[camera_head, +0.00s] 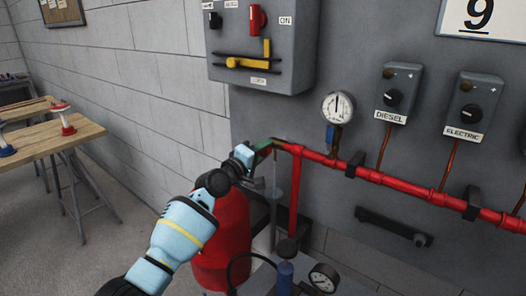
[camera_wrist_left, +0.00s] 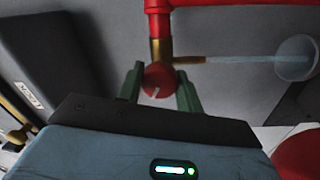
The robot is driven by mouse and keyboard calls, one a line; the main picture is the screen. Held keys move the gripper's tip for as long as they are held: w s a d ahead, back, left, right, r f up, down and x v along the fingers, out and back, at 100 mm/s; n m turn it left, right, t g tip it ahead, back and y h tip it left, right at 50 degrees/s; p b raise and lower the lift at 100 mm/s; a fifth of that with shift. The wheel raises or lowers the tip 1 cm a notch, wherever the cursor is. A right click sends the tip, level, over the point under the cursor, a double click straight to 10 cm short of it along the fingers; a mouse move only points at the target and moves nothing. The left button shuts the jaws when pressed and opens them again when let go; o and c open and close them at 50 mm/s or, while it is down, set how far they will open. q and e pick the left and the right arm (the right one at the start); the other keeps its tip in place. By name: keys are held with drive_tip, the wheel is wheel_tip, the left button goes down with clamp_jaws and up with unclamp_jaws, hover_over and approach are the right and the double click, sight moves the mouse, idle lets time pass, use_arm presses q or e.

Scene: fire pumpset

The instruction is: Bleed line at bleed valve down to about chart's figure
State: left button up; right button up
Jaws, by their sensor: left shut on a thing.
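The red pipe (camera_head: 330,161) runs along the grey wall panel, with the bleed valve at its left end. In the left wrist view, the valve has a brass body (camera_wrist_left: 161,50), a thin brass spout (camera_wrist_left: 189,60) and a round red knob (camera_wrist_left: 157,79) with a pale mark. My left gripper (camera_head: 266,146) is at this pipe end; its green fingers (camera_wrist_left: 158,88) are shut on the knob from both sides. A pale streak like water runs from the spout to a clear cup (camera_wrist_left: 296,58). The pressure gauge (camera_head: 338,107) above the pipe has its needle roughly upright. My right gripper is out of view.
A grey box (camera_head: 262,84) with a yellow lever hangs above my left gripper. A red cylinder (camera_head: 232,225) stands below it. DIESEL (camera_head: 398,93) and ELECTRIC (camera_head: 472,105) switch boxes are at right. A second gauge (camera_head: 323,278) is low in front. A wooden table (camera_head: 70,131) stands left.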

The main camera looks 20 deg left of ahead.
use_arm(q)
drive_tip(key=o, duration=1)
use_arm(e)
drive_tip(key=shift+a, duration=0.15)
use_arm(q)
drive_tip(key=p+v, duration=0.1)
drive_tip(key=v, duration=0.7)
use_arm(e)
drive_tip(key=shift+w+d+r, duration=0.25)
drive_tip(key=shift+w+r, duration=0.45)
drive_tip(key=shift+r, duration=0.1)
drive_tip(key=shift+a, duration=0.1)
